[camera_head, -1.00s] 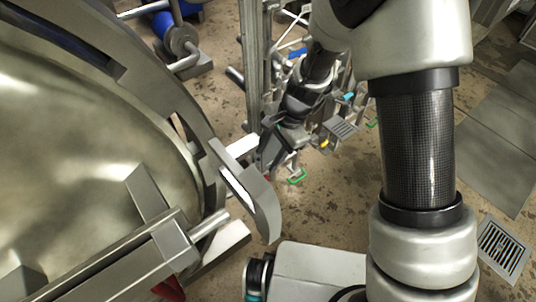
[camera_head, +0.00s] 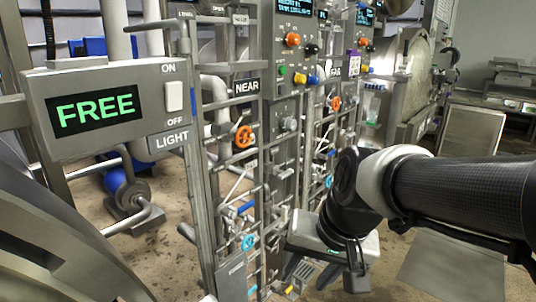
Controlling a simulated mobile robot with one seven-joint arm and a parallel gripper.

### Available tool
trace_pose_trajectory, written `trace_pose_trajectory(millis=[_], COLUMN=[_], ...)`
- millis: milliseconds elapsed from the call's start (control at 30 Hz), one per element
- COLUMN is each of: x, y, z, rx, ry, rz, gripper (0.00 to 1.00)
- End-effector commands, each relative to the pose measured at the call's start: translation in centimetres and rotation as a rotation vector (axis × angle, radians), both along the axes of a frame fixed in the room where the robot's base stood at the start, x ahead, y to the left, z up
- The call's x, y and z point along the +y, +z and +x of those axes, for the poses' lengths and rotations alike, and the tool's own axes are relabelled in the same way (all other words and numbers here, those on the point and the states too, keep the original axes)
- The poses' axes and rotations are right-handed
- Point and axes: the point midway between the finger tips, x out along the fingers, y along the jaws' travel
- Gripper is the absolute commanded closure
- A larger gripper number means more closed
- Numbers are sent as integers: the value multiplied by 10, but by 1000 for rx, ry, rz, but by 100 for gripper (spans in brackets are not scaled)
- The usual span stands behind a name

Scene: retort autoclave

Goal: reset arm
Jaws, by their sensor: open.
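My arm comes in from the right edge in the camera_head view, with a dark carbon-weave link and a pale joint. It bends down at a black wrist. My gripper (camera_head: 322,276) hangs below the wrist, pointing down, with its dark fingers spread apart. It is open, and nothing shows between the fingers. It is in front of the lower part of the control rack, above the floor. I cannot tell how far it is from the rack.
A grey box (camera_head: 112,108) with a lit green FREE display and a white light switch (camera_head: 174,97) stands at the left. Orange valve wheels (camera_head: 244,136) and a blue wheel (camera_head: 249,242) sit on the piping. A control panel (camera_head: 285,62) rises behind. Open floor (camera_head: 395,250) lies right of my gripper.

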Motion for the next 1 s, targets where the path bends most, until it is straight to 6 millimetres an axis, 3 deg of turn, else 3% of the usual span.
trace_pose_trajectory(millis=[100,433,500,667,1000], x=[-25,-74,-72,-72,-72], y=[18,39,66,99,193], z=[-22,-70,-68,-67,-67], rx=[-75,-198,-190,-189,-189], ry=[36,97,101,100,99], rz=[-73,-264,-259,-256,-255], gripper=[57,57,57,57,57])
